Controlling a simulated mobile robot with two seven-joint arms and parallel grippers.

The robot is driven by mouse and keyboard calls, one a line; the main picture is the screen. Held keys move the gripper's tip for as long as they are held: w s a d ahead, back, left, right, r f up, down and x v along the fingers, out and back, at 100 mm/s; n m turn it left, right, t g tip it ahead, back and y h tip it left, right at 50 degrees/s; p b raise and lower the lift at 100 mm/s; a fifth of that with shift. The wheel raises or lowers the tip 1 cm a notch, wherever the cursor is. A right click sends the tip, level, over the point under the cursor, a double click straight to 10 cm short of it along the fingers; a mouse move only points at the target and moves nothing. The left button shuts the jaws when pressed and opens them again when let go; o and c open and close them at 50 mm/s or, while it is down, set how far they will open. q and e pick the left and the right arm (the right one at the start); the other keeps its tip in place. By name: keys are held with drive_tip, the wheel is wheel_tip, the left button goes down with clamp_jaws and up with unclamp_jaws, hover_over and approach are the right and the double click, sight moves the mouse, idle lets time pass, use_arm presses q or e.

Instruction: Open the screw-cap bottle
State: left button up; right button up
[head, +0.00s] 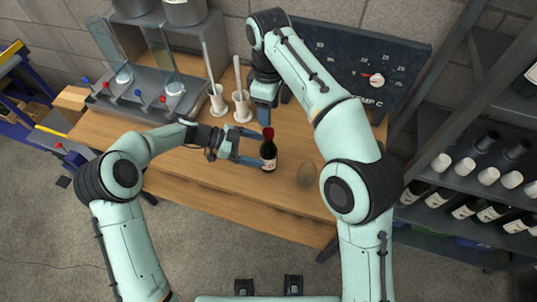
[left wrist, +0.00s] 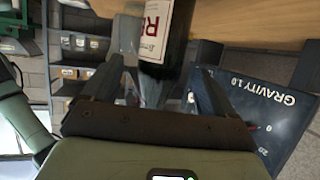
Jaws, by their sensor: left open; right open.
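The bottle (head: 268,154) is dark with a pale label and a red cap (head: 268,133), and stands upright on the wooden table. It also shows in the left wrist view (left wrist: 166,28), where its label is partly cut off by the top edge. My left gripper (head: 255,148) is open, with its fingers at the bottle's left side, reaching towards either side of it. In the left wrist view (left wrist: 155,78) the bottle shows between the open fingers. My right gripper (head: 264,118) is open, just above and behind the red cap; its fingers overlap in the head view.
Two white holders (head: 241,104) with upright rods are behind my left gripper. A grey machine (head: 145,95) fills the back left. A dark gauge board (head: 365,65) stands behind; a bottle rack (head: 470,165) is at right.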

sight(270, 152)
use_arm(q)
drive_tip(key=x, duration=0.5)
